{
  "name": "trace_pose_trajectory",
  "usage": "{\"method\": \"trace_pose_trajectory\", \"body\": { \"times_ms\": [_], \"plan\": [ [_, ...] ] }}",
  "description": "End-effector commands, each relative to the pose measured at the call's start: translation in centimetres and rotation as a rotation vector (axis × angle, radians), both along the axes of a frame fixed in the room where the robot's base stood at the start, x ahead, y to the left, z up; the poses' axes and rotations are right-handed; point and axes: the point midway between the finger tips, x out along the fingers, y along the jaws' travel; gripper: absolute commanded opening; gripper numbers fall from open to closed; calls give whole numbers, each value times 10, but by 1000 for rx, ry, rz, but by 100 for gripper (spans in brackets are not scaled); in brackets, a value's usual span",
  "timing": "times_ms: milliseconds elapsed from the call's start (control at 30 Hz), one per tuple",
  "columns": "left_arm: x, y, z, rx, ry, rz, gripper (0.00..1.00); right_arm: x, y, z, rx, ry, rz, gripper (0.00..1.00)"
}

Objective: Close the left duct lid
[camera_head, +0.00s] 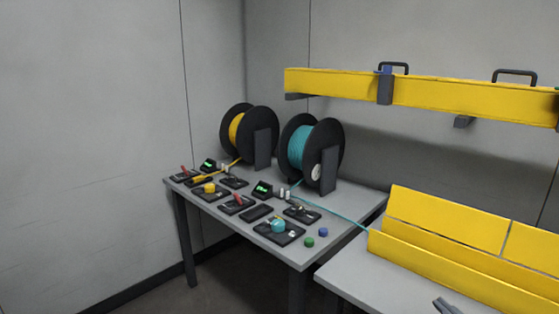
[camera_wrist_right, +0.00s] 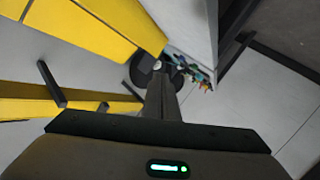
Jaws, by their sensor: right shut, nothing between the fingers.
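A yellow duct (camera_head: 440,262) lies along the right table, with yellow panels standing tilted up along its back. A seam splits them; the left panel (camera_head: 440,217), which looks like the left lid, stands open. The duct also shows at the upper left of the right wrist view (camera_wrist_right: 95,28). My right gripper (camera_head: 443,304) is at the bottom edge of the head view, in front of the duct and apart from the panel. In the right wrist view its fingers (camera_wrist_right: 163,78) are together and empty. My left gripper is not in view.
A yellow overhead duct (camera_head: 340,83) with black handles (camera_head: 394,67) runs along the back wall. The left table (camera_head: 345,203) bears a yellow fibre spool (camera_head: 237,130), a teal spool (camera_head: 300,148) and several small tools. A teal fibre runs to the duct.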

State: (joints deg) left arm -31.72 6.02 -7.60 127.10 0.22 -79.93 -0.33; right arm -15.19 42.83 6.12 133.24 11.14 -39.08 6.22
Motion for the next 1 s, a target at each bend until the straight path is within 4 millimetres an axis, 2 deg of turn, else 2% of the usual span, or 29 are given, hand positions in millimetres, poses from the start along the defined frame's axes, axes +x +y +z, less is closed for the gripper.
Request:
{"method": "trace_pose_trajectory", "body": {
  "times_ms": [167, 267, 400, 500, 700, 1000],
  "plan": [
    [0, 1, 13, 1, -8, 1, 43, -29, 16, -60, 40, 146, -57, 0],
    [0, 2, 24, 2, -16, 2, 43, -56, 31, -104, 67, 267, -99, 0],
    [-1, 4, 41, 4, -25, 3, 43, -111, 63, -167, 111, 474, -160, 0],
    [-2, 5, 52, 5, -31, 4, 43, -151, 86, -199, 138, 609, -194, 0],
    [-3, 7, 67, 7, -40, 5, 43, -208, 120, -234, 171, 794, -232, 0],
    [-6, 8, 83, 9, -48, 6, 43, -270, 160, -255, 209, 984, -260, 0]
  ]
}}
